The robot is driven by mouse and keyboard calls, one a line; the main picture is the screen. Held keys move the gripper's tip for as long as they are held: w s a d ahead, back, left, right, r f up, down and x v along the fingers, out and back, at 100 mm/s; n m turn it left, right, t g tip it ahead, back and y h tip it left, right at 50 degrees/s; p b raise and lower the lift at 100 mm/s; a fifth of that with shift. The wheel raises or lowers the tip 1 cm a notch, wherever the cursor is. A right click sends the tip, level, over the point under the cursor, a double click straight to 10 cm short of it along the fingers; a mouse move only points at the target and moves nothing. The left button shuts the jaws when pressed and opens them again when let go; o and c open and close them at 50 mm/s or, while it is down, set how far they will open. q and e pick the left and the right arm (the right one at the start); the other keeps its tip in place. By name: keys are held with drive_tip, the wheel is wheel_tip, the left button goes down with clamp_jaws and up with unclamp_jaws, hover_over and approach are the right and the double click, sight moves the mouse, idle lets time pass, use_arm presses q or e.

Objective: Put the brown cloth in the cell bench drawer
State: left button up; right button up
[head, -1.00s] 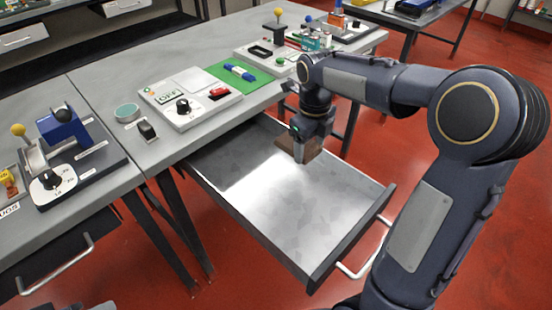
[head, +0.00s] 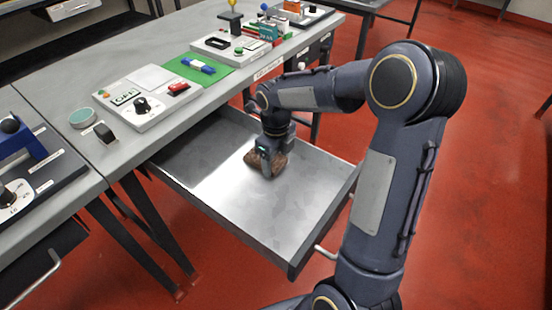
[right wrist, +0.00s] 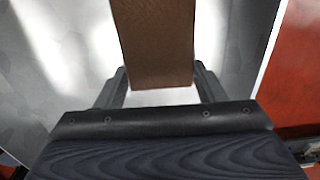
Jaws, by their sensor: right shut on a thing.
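The brown cloth (head: 278,163) is in my right gripper (head: 266,172), inside the outline of the open drawer (head: 205,196). In the right wrist view the cloth (right wrist: 155,45) hangs between the two fingers (right wrist: 160,92), with the bright metal drawer floor behind it. The gripper is shut on the cloth. I cannot tell whether the cloth touches the drawer floor. The drawer is pulled well out from under the grey bench and holds nothing else that I can see. My left gripper is not in view.
On the bench (head: 165,138) stand a white device with a black knob (head: 147,100), a green mat (head: 205,66) with a blue item, a teal round dish (head: 82,118) and more devices farther back. The drawer's handle (head: 325,252) sticks out over red floor.

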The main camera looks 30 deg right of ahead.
drive_tip(key=shift+f, duration=0.2)
drive_tip(key=o, duration=1)
drive_tip(key=shift+r, duration=0.2)
